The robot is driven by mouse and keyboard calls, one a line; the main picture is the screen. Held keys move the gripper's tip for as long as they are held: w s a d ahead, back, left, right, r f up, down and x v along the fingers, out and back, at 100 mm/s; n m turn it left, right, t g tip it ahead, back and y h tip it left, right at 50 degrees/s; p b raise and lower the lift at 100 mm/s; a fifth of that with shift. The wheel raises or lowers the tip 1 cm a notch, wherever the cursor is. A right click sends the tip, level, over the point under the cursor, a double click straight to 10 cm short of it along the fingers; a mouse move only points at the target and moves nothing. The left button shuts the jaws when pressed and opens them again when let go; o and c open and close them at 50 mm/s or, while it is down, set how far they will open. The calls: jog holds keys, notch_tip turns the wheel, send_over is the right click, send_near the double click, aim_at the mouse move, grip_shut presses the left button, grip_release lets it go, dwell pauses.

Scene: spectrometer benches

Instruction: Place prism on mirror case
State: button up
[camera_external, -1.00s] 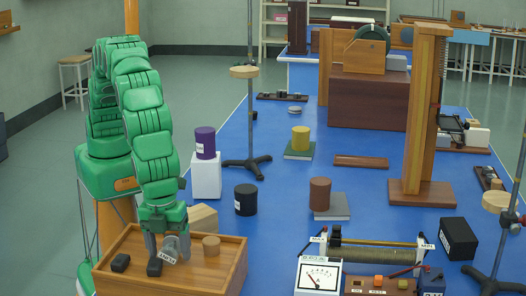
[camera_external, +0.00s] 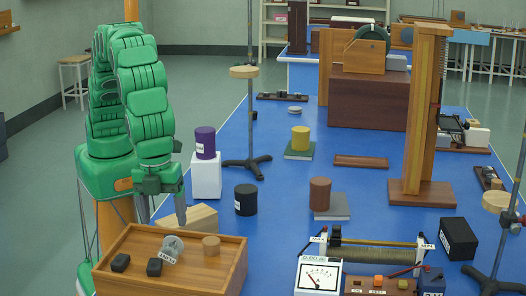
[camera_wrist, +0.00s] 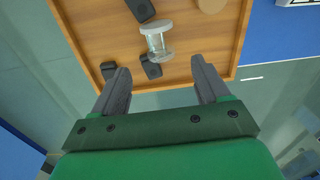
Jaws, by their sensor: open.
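A clear grey spool-shaped piece with a small white label (camera_external: 172,246), possibly the prism, lies in a shallow wooden tray (camera_external: 208,283) at the front left. It also shows in the wrist view (camera_wrist: 157,41), just beyond my fingers. The label is too small to read surely. My gripper (camera_external: 163,205) is open and empty, raised above the tray's back edge. In the wrist view its two fingers (camera_wrist: 162,80) are spread apart with nothing between them. I cannot tell which thing is the mirror case.
The tray also holds black blocks (camera_external: 120,263) and a wooden cylinder (camera_external: 211,245). A pale wooden block (camera_external: 202,217) stands behind it. A purple cylinder on a white block (camera_external: 206,176) and a black cylinder (camera_external: 246,199) stand beyond. A meter (camera_external: 319,277) is to the right.

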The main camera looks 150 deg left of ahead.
jog(key=s+a+r+n, duration=0.1)
jog(key=s+a+r, duration=0.25)
jog(key=s, duration=0.55)
jog(key=s+a+r+n+g, duration=0.1)
jog(key=s+a+r+n, duration=0.1)
jog(key=s+r, duration=0.45)
jog(key=s+a+r+n, duration=0.1)
jog(key=s+a+r, duration=0.15)
jog(key=s, duration=0.75)
jog(key=s+a+f+n, duration=0.1)
jog(key=s+f+n, duration=0.1)
jog(key=s, duration=1.4)
jog(key=s+a+f+n+g, duration=0.1)
jog(key=s+a+n, duration=0.1)
jog(key=s, duration=1.4)
jog(key=shift+f, duration=0.4)
jog(key=shift+o, duration=0.5)
jog(key=shift+s+f, duration=0.15)
jog(key=shift+s, duration=0.15)
jog(key=shift+w+a, duration=0.1)
